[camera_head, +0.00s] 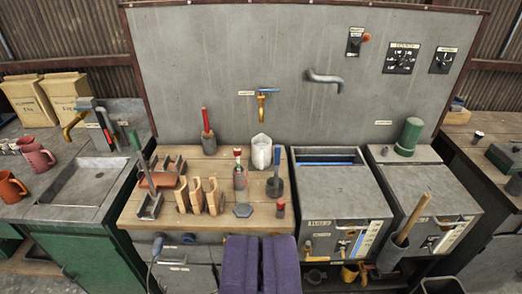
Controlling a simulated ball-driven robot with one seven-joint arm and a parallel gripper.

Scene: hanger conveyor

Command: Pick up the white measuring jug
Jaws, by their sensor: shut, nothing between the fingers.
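The white measuring jug (261,152) stands upright toward the back of the wooden worktop, near the grey back panel. A bottle with a red top (239,175) is close on its left, and a dark upright tool (275,178) is close on its right, partly in front of it. My gripper (261,240) shows as two purple fingers at the bottom centre. It is shut and empty, nearer to me than the jug and apart from it in the picture.
Wooden holders (205,195), a dark hexagonal piece (243,210) and a small red-topped item (280,208) are on the worktop (140,215) in front. A red-handled tool (208,135) stands behind left. A tap (266,97) sticks out above the jug. Grey cabinets (330,195) adjoin on the right.

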